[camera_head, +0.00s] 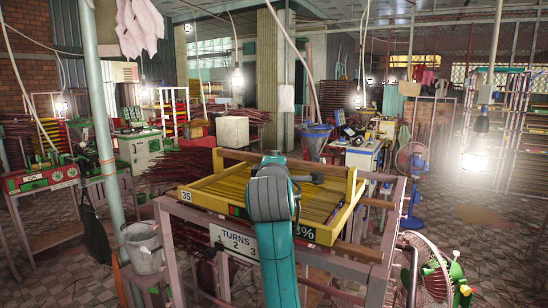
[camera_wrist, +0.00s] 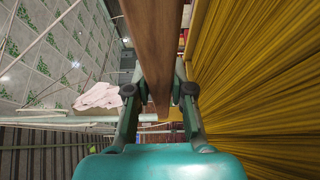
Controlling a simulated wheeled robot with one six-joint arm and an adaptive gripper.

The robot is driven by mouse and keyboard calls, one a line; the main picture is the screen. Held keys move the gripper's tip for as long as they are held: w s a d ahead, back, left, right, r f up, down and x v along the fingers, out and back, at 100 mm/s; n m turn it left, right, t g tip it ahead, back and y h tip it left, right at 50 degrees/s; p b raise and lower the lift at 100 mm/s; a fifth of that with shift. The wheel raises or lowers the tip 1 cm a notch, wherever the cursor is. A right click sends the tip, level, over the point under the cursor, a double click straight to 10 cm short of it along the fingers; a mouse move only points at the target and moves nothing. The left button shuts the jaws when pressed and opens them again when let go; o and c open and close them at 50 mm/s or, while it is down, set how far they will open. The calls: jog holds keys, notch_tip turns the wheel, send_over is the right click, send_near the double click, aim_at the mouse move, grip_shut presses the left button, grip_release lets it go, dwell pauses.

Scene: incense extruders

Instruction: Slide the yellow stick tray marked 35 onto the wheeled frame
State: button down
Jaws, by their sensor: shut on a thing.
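In the wrist view, my gripper (camera_wrist: 158,90) is shut on a long brown wooden bar (camera_wrist: 152,35), with one finger on each side. Yellow sticks (camera_wrist: 255,90) fill the right side beside the bar. Whether the bar belongs to the tray is not clear. Wheels on the frame are not clearly visible.
A pale pole (camera_head: 103,150) and a grey bucket (camera_head: 142,247) stand left of the frame. A green-and-red fan (camera_head: 432,272) is close at the right, with a blue standing fan (camera_head: 412,185) behind it. Tiled floor shows at the far right.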

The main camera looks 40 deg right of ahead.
jog(key=shift+f, duration=0.25)
jog(key=c, duration=0.6)
grip_release()
jog(key=shift+s+a, duration=0.75)
jog(key=shift+a, duration=1.3)
jog(key=shift+s+a, duration=0.7)
jog(key=shift+a, duration=1.35)
jog(key=shift+s+a, duration=0.75)
jog(key=shift+a, duration=1.3)
